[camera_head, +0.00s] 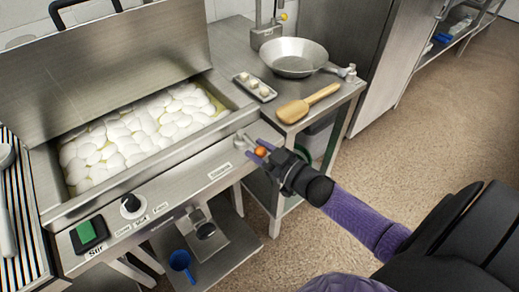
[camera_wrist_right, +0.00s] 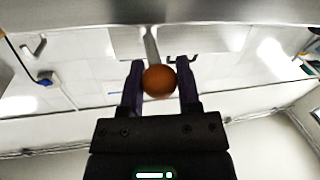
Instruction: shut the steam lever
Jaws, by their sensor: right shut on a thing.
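The steam lever has an orange ball knob (camera_head: 261,152) on a short metal rod at the right end of the steel cooker's front panel. My right gripper (camera_head: 262,151) is at the knob, with its purple fingers on either side of it. In the right wrist view the orange-brown knob (camera_wrist_right: 159,81) sits between the two purple fingers of my right gripper (camera_wrist_right: 159,82), and the metal rod (camera_wrist_right: 152,45) runs away behind it. My right gripper is shut on the knob. My left gripper is not in view.
The cooker basin (camera_head: 60,207) holds many white pieces under a raised lid (camera_head: 120,65). A steel side table (camera_head: 235,60) carries a pan (camera_head: 293,57), a small tray (camera_head: 254,87) and a wooden paddle (camera_head: 308,102). The floor at right is open.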

